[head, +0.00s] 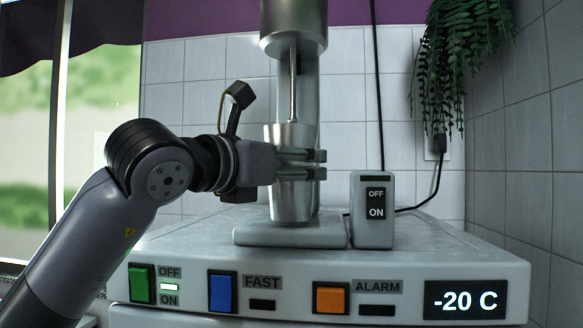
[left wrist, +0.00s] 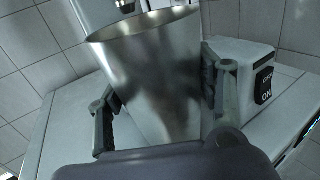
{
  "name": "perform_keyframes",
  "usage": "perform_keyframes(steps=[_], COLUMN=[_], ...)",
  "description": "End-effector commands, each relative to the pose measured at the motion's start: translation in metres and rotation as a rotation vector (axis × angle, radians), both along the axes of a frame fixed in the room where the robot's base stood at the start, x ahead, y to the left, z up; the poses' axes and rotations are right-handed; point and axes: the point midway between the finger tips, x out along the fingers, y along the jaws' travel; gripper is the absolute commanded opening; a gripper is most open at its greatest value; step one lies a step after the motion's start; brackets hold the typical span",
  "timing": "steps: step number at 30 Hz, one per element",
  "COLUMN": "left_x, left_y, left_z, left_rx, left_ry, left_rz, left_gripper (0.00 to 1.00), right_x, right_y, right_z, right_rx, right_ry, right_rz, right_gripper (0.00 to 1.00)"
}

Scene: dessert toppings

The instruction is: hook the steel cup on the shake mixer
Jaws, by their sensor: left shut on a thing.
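The steel cup (head: 291,200) is upright in the head view, just above or on the base (head: 292,233) of the shake mixer (head: 293,30). The mixer's thin spindle (head: 293,85) comes down from its head to the cup's mouth; its lower end is hidden. My left gripper (head: 300,164) is shut around the cup's middle from the left. In the left wrist view the cup (left wrist: 155,75) stands between the two fingers (left wrist: 160,105), its open rim at the top. Whether the rim touches the mixer's column, I cannot tell. My right gripper is not in view.
The mixer stands on a white unit (head: 430,240) with green, blue and orange buttons and a -20 C display (head: 466,300). An ON/OFF switch box (head: 372,210) stands close right of the mixer base. A plant (head: 468,60) hangs at the upper right.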

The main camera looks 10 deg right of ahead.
Motion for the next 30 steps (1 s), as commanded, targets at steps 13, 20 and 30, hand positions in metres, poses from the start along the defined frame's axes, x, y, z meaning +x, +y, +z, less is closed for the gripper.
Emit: perform_keyframes(steps=[13,20,30], left_x=[-0.001,-0.001,0.0], left_y=[0.0,0.0,-0.001], left_z=[0.006,0.02,0.032], left_rx=[-0.002,-0.001,-0.001], left_ry=[-0.004,-0.006,-0.003], left_rz=[-0.001,-0.001,-0.001], left_gripper=[0.17,0.17,0.17], right_x=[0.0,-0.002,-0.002], right_y=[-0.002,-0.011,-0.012], right_z=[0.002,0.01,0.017], right_rx=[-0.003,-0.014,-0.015], right_ry=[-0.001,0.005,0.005], right_rz=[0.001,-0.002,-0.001], right_gripper=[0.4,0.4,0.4])
